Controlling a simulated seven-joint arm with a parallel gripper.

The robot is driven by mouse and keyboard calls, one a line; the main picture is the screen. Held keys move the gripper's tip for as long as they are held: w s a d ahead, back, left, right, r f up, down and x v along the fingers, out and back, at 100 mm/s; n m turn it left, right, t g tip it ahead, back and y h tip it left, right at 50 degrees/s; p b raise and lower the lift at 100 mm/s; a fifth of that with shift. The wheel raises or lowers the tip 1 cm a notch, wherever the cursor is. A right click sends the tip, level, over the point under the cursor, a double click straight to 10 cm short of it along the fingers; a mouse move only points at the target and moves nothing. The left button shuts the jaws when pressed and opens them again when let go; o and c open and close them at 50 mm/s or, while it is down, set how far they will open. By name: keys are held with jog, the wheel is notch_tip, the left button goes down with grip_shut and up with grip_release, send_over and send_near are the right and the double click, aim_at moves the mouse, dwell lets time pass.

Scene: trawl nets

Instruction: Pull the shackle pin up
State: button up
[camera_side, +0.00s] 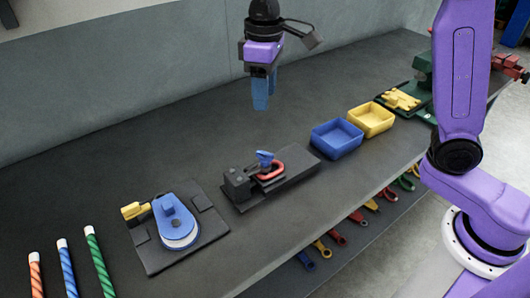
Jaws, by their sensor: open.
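The shackle (270,171) is a red loop mounted on a dark fixture plate (297,162) in the middle of the bench. A blue pin head (264,157) stands at the top of the shackle, beside a dark block on the left; how far the pin is seated cannot be told. My gripper (261,106) has blue fingers and points down. It hangs in the air well above the bench, above and apart from the pin, with nothing between its fingers.
A blue bin (337,148) and a yellow bin (371,119) stand right of the fixture. A plate with a blue round device (175,222) lies to the left, near several striped rods (66,268). A green fixture (417,85) stands at the back right. Wrenches lie on a lower shelf.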

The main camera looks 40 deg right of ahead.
aim_at(265, 153)
notch_tip(265, 153, down, 17)
jog(key=shift+f, duration=0.15)
dwell(0.5)
